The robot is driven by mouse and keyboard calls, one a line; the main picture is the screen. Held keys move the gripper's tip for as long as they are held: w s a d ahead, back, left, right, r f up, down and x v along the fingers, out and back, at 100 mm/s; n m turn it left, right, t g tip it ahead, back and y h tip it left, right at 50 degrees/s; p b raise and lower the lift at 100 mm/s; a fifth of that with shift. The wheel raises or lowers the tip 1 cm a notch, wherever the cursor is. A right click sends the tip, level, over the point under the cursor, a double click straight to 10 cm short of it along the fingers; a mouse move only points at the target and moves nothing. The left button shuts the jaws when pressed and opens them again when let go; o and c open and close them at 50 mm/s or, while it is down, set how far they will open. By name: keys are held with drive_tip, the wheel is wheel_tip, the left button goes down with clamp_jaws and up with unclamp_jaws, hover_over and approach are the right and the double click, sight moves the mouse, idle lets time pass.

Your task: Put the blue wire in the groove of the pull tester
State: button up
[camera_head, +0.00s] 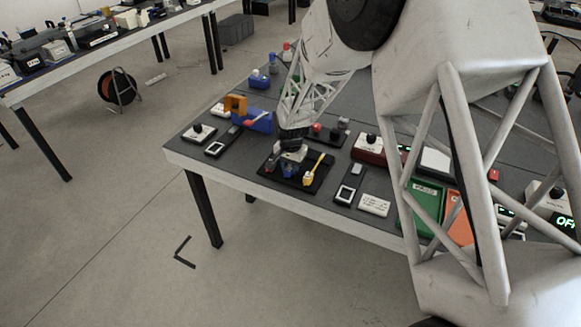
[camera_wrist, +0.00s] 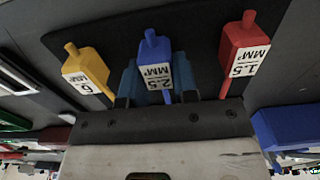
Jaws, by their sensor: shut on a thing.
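The blue wire (camera_wrist: 153,62), with a white 2.5 MM² label, is between the two fingers of my gripper (camera_wrist: 156,84) in the wrist view. The fingers are shut on it. In the head view my gripper (camera_head: 291,154) is low over the black tray (camera_head: 268,165), and a bit of the blue wire (camera_head: 289,171) shows below it. I cannot tell whether the wire still touches the tray. I cannot tell for sure which device is the pull tester; a blue and orange device (camera_head: 236,103) stands behind and left of the tray.
A yellow wire (camera_wrist: 87,66) is left of the blue one and a red wire (camera_wrist: 241,50) is right of it, both close to my fingers. A red and white device (camera_head: 368,148) stands right of the tray. Green and orange bins (camera_head: 428,204) stand further right.

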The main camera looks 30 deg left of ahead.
drive_tip(key=shift+f, duration=0.15)
drive_tip(key=o, duration=1)
drive_tip(key=shift+c, duration=0.2)
drive_tip(key=shift+s+a+r, duration=0.1)
drive_tip(key=shift+r, duration=1.85)
drive_tip(key=shift+s+r, duration=0.1)
drive_tip(key=shift+r, duration=1.85)
